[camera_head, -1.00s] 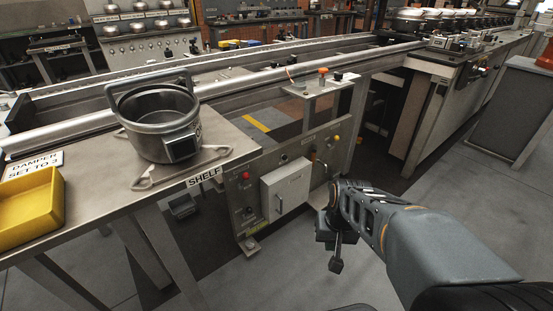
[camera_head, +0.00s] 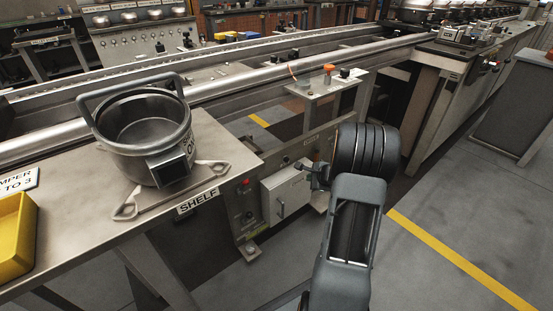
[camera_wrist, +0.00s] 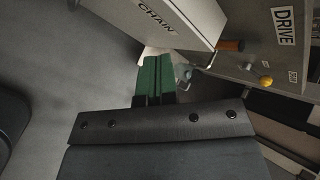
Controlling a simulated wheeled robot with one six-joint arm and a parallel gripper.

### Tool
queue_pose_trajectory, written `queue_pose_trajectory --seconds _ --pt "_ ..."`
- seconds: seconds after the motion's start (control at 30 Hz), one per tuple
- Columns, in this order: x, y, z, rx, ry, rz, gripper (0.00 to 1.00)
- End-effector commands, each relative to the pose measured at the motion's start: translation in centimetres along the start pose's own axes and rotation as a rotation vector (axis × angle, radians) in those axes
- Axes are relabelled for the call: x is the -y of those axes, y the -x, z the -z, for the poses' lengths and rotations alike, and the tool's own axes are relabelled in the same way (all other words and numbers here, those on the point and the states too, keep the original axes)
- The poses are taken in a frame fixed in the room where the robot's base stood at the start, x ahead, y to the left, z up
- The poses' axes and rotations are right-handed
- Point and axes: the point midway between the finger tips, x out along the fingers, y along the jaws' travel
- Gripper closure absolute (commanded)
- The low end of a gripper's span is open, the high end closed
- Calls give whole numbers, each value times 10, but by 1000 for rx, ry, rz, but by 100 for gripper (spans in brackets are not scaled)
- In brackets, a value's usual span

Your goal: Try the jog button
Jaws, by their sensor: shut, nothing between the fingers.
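In the wrist view a yellow button (camera_wrist: 266,81) sits on the grey drive panel (camera_wrist: 280,62); the small label beside it is too small to read, so I cannot tell which button is the jog button. In the head view a red button (camera_head: 245,183) is on the panel's left part, with a dark knob (camera_head: 249,215) below it. My gripper (camera_head: 309,167) is shut and empty, in front of the panel near the top right of the grey box (camera_head: 287,195). Its green fingers (camera_wrist: 155,77) show in the wrist view, apart from the yellow button. My arm hides the panel's right part in the head view.
The box marked CHAIN (camera_wrist: 165,20) juts out beside the fingers. An orange handle (camera_wrist: 229,45) sticks out near it. A steel pot (camera_head: 145,130) stands on the shelf table (camera_head: 85,220) at left, with a yellow bin (camera_head: 14,236). Open floor (camera_head: 440,220) lies right.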

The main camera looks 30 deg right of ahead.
Motion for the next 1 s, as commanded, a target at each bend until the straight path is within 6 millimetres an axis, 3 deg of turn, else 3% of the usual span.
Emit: queue_pose_trajectory --seconds 0.67,1.0 --pt "7 -7 -10 -17 -13 17 100" --pt "29 -31 -28 -17 -14 17 100"
